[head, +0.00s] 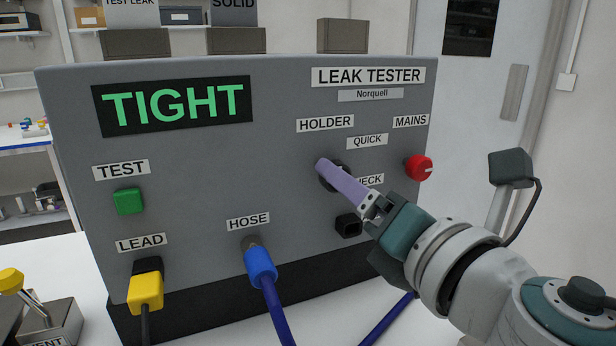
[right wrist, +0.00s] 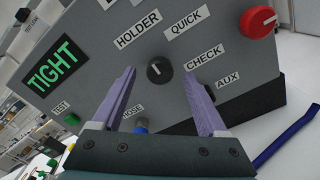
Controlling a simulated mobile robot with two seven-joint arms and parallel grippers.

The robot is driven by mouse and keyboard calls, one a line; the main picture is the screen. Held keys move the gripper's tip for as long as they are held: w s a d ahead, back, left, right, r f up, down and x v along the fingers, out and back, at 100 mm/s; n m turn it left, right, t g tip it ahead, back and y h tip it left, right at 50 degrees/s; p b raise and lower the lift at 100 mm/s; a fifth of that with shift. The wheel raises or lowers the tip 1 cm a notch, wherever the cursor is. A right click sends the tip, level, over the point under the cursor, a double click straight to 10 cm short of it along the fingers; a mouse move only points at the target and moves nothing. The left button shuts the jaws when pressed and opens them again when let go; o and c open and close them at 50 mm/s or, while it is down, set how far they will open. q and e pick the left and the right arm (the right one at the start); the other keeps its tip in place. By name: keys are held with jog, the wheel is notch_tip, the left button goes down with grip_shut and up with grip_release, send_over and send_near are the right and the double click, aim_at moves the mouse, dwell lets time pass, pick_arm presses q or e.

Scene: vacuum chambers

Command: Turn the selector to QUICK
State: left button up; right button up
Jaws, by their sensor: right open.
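The selector is a black round knob (right wrist: 160,72) on the grey leak tester (head: 200,200), with the labels HOLDER (head: 325,123), QUICK (head: 367,140) and CHECK around it. In the right wrist view its short white mark lies near the knob's middle; which label it points at I cannot tell for sure. My right gripper (head: 328,168) is in front of the knob and hides most of it in the head view. In the right wrist view its two lilac fingers (right wrist: 160,74) are apart, one each side of the knob, with visible gaps. My left gripper is not in view.
The red MAINS knob (head: 418,168) is close to the right of my right gripper. A black socket (head: 348,225) lies below it. A blue hose (head: 262,268) and a yellow lead plug (head: 146,288) stick out of the panel. The display (head: 173,106) reads TIGHT.

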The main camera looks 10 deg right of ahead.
jog(key=x, duration=0.2)
jog(key=shift+w+a, duration=0.1)
jog(key=shift+w, duration=0.2)
grip_shut()
dwell(0.4)
